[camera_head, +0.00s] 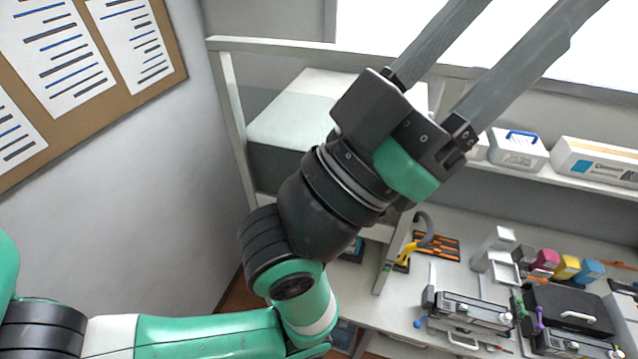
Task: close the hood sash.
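My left gripper (542,8) is large in the camera_head view, raised high in front of the shelf and the bright window. Its two long grey fingers point to the upper right, wide apart with nothing between them. Their ends reach the top edge of the picture. My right gripper is not in view. I cannot clearly make out a hood sash. A pale box-like enclosure (292,118) with a light top stands behind my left gripper, which hides its right part. A grey upright panel edge (391,262) stands on the bench below the gripper, partly covered by it.
The bench (455,222) at lower right holds an orange-and-black tool tray (437,246), a metal fixture (470,310), coloured toner cartridges (566,267) and a black box (568,310). White boxes (518,150) stand on the shelf. A corkboard (100,75) hangs on the left wall.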

